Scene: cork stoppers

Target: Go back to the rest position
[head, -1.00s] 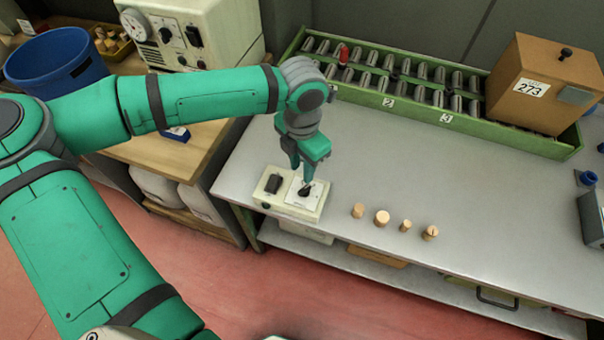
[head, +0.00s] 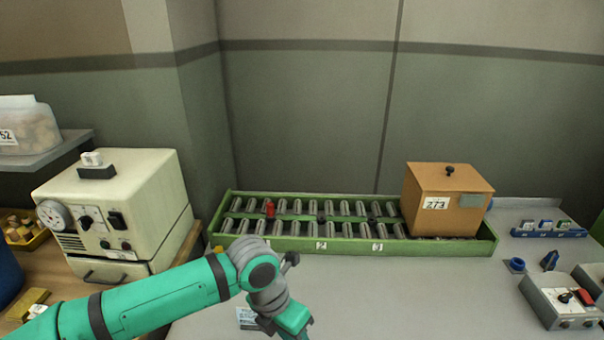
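My green arm reaches in from the lower left in the head view. Its grey wrist and the green body of my gripper (head: 294,322) are at the bottom edge, over the grey table (head: 400,290). The fingers are cut off by the frame, so I cannot see whether they are open or shut, or whether they hold anything.
A green roller rack (head: 300,246) with a red piece (head: 269,208) and a brown box (head: 430,200) marked 273 stands at the table's back. A cream machine (head: 125,215) is at left. A switch box (head: 558,302) and small blue items are at right.

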